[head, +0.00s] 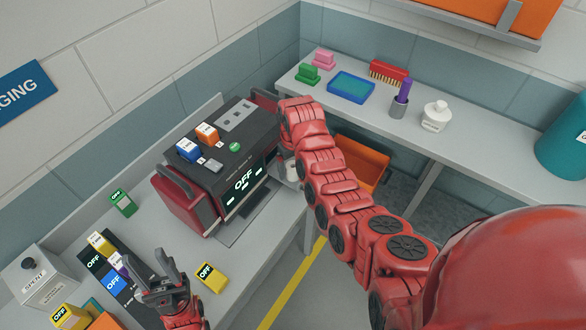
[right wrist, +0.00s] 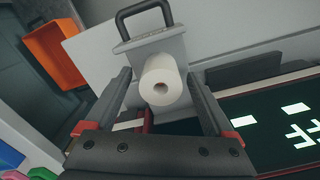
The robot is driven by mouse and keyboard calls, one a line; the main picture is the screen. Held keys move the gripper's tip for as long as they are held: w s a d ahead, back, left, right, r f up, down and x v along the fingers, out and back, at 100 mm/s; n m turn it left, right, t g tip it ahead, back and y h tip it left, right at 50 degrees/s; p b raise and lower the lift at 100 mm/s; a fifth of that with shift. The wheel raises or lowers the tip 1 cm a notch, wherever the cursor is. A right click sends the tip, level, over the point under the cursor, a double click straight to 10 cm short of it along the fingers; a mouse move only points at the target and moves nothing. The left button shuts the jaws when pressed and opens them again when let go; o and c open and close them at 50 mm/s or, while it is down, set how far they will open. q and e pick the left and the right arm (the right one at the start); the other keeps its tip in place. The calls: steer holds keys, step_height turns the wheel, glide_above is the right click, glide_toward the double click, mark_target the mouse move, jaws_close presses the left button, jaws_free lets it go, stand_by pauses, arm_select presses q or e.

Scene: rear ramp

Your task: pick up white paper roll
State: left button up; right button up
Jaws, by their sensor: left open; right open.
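The white paper roll (right wrist: 161,84) shows in the right wrist view, its round end with the dark core hole facing the camera. My right gripper (right wrist: 159,75) is open, with one finger on each side of the roll in the picture. I cannot tell whether either finger touches it. In the head view my right arm reaches to the right side of the black and red machine (head: 232,152) and hides most of that gripper. My left gripper (head: 146,262) is open and empty over the near left bench.
A grey plate with a black handle (right wrist: 145,22) is behind the roll. A yellow block (head: 211,277) and a green block (head: 122,203) are near my left gripper. An orange bin (head: 362,160) is right of my right arm. The back shelf holds a blue tray (head: 351,87).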

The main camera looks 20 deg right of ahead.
steer(key=shift+f, duration=0.6)
jaws_close()
